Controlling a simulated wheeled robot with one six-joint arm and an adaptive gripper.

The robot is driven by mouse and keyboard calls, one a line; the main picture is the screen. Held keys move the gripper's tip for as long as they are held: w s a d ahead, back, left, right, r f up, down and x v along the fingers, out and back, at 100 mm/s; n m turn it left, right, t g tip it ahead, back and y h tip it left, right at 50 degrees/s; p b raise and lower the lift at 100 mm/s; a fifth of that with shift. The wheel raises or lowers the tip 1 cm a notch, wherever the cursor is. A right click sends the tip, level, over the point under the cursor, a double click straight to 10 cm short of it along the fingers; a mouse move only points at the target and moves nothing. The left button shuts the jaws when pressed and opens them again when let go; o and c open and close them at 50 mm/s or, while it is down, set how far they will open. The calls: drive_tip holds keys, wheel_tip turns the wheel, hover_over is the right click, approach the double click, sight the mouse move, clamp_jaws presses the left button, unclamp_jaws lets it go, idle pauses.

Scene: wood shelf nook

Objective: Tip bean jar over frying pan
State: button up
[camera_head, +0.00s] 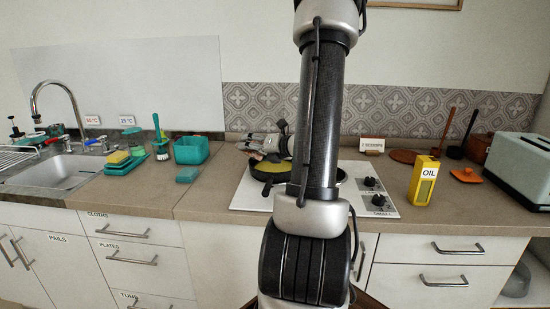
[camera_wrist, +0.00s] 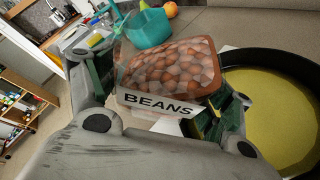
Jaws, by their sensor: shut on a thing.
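In the wrist view my gripper (camera_wrist: 160,100) is shut on the bean jar (camera_wrist: 170,72), a clear container of brown beans with a white BEANS label. The jar looks full and its beans are inside. The frying pan (camera_wrist: 262,112), dark-rimmed with a yellowish inside, lies to the right of the jar in that view. In the head view my gripper (camera_head: 268,146) is over the hob at the pan (camera_head: 268,172), and my arm hides part of the pan. The jar is hard to make out there. I cannot tell the gap between jar and pan.
The white hob (camera_head: 383,196) has knobs at its right. A yellow oil carton (camera_head: 424,181) and a pale green toaster (camera_head: 522,165) stand farther right. A teal bin (camera_head: 191,150) stands left of the hob, with a sink (camera_head: 62,174) beyond. Counter between hob and carton is clear.

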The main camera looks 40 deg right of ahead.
drive_tip(key=shift+d+f+m+y, duration=0.25)
drive_tip(key=shift+d+m+y, duration=0.05)
drive_tip(key=shift+m, duration=0.3)
idle(0.7)
drive_tip(key=shift+d+r+m+t+y+p, duration=0.2)
drive_tip(key=shift+r+m+t+y+p, duration=0.5)
drive_tip(key=shift+m, duration=0.6)
idle(1.7)
drive_tip(key=shift+s+d+f+m, duration=0.1)
drive_tip(key=shift+d+f+m, duration=0.15)
drive_tip(key=shift+m, duration=0.45)
idle(0.8)
drive_tip(key=shift+s+d+r+m+t+y, duration=0.1)
drive_tip(key=shift+d+r+m+t+y, duration=0.1)
drive_tip(key=shift+d+m, duration=0.2)
drive_tip(key=shift+s+d+r+m+t+y, duration=0.1)
drive_tip(key=shift+d+r+m+t, duration=0.15)
drive_tip(key=shift+d, duration=0.25)
idle(0.5)
drive_tip(key=shift+d+m+p, duration=0.2)
drive_tip(key=shift+m+p, duration=0.1)
drive_tip(key=shift+m, duration=0.25)
